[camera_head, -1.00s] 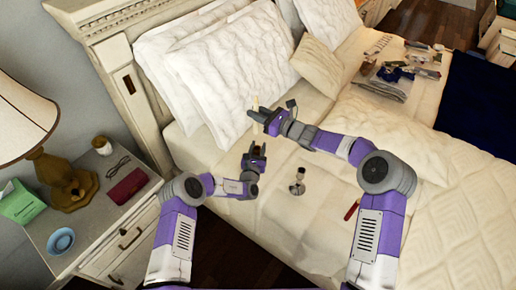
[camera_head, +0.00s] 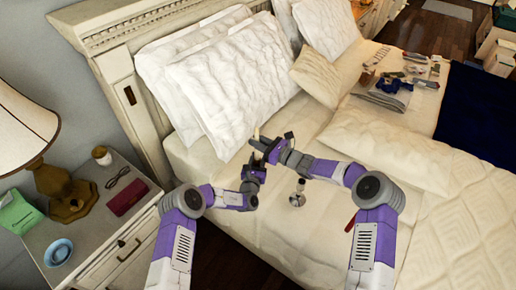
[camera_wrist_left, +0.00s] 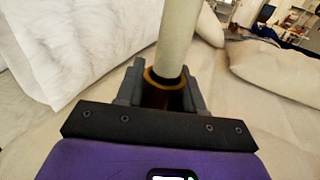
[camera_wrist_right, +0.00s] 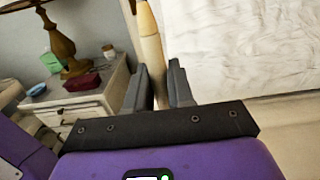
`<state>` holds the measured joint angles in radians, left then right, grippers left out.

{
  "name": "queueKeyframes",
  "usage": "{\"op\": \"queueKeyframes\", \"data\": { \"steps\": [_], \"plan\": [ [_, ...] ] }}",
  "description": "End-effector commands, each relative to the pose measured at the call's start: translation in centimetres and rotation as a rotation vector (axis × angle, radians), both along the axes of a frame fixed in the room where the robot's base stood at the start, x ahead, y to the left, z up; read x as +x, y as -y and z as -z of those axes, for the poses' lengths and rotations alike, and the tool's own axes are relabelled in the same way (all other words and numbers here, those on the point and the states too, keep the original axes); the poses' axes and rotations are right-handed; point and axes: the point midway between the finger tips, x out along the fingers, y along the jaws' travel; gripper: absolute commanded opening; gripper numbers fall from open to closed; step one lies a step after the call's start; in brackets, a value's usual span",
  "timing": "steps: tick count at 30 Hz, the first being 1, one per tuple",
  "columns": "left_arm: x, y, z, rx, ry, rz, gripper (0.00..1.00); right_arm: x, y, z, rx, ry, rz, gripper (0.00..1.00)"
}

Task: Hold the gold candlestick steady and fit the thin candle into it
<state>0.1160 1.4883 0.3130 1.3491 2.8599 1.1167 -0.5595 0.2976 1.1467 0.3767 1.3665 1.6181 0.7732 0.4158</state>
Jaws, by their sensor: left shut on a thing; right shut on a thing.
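My left gripper (camera_head: 253,172) is shut on the gold candlestick; in the left wrist view the candlestick's round gold rim (camera_wrist_left: 161,79) shows between the fingers. My right gripper (camera_head: 264,146) is shut on the thin, pale candle (camera_wrist_right: 151,50), which stands roughly upright with its pointed tip up. The candle also shows in the left wrist view (camera_wrist_left: 176,35), its lower end at the candlestick's rim. I cannot tell how deep it sits in the cup. The candlestick's lower part is hidden by the gripper.
A small silvery object (camera_head: 297,193) stands on the bed, near a red object (camera_head: 350,222) partly behind my right arm. Pillows (camera_head: 235,80) lie behind the grippers. A nightstand at left holds a lamp (camera_head: 70,198), a blue bowl (camera_head: 58,252) and a red case (camera_head: 127,197).

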Motion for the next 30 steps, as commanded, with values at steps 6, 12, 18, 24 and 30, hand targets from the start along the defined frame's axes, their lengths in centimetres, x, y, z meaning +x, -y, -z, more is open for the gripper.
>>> {"op": "queueKeyframes", "data": {
  "steps": [6, 12, 18, 24, 30],
  "plan": [
    [0.0, 0.0, 0.0, 0.001, 0.000, 0.000, 0.00, 0.0, 0.0, 2.2, 0.001, -0.001, 0.000, 0.00],
    [0.0, 0.0, 0.0, 0.001, 0.000, 0.000, 0.00, 0.0, 0.0, 4.0, 0.000, 0.001, 0.001, 0.00],
    [0.0, 0.0, 0.0, 0.001, 0.000, 0.000, 0.00, 0.0, 0.0, 4.0, 0.000, 0.001, 0.000, 0.00],
    [0.0, 0.0, 0.0, 0.001, 0.000, 0.000, 0.00, 0.0, 0.0, 4.2, 0.000, 0.002, 0.000, 0.36],
    [0.0, 0.0, 0.0, 0.000, 0.000, 0.000, 0.00, 0.0, 0.0, 4.2, -0.001, 0.001, 0.000, 0.48]
  ]
}}
